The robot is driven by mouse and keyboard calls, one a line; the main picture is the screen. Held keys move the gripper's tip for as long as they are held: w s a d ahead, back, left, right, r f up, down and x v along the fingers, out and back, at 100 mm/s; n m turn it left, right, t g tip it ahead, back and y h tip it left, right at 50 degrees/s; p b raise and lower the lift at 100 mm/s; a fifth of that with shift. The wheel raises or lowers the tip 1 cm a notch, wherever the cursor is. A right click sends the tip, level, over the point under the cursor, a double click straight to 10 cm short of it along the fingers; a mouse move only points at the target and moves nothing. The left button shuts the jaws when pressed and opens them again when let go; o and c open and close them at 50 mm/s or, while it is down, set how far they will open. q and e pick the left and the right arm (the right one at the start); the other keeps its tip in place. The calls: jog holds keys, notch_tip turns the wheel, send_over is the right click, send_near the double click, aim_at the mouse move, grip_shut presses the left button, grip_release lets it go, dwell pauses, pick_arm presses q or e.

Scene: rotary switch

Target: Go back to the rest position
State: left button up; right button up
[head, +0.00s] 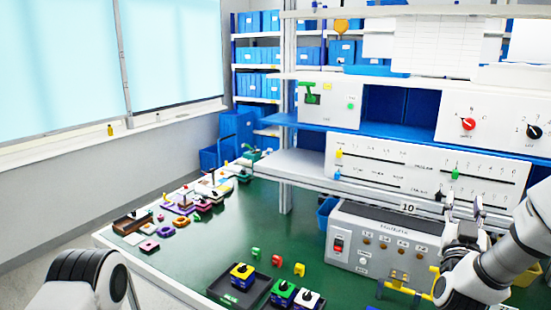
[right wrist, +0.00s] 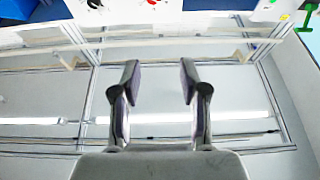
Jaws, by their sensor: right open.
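My right gripper (head: 463,203) is raised at the right of the head view, in front of the shelf's slider panel and above the grey control box. In the right wrist view my right gripper (right wrist: 159,75) is open, with nothing between its fingers. A white switch panel (head: 490,112) on the upper shelf carries a red rotary knob (head: 467,124) and a black rotary knob (head: 534,131). Both knobs are apart from the gripper.
The grey control box (head: 345,222) with a red switch (head: 338,244) stands on the green table (head: 225,225). Small parts line the table's left edge. A slider panel (head: 385,170) stands behind the box.

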notch_tip(320, 180, down, 12)
jog(key=w+a+n+g+y+b, duration=0.2)
jog(key=y, duration=0.2)
jog(key=s+a+f+n+g+y+b, duration=0.1)
jog(key=s+a+f+g+y, duration=0.15)
jog(key=f, duration=0.65)
jog(key=s+a+f+n+g+y+b, duration=0.1)
jog(key=s+a+f+g, duration=0.15)
jog(key=f, duration=0.55)
jog(key=s+a+f+n+g+y+b, duration=0.1)
jog(key=s+a+f+y+b, duration=0.2)
jog(key=f, duration=0.6)
pick_arm(q)
notch_tip(320, 180, down, 10)
jog(key=b, duration=0.2)
jog(key=shift+w+d+b, duration=0.15)
jog(key=shift+w+b, duration=0.15)
pick_arm(e)
jog(key=s+a+f+g, duration=0.2)
jog(key=s+f, duration=0.4)
jog(key=s, duration=0.3)
jog(key=s+a+f+g, duration=0.2)
jog(key=s+f+g, duration=0.3)
jog(key=s, duration=0.5)
jog(key=s+a+f+g, duration=0.2)
jog(key=s+f+g, duration=0.2)
jog(key=s+f, duration=0.5)
jog(key=shift+s+n+y, duration=0.3)
jog(key=shift+s+y, duration=0.1)
jog(key=shift+y, duration=0.05)
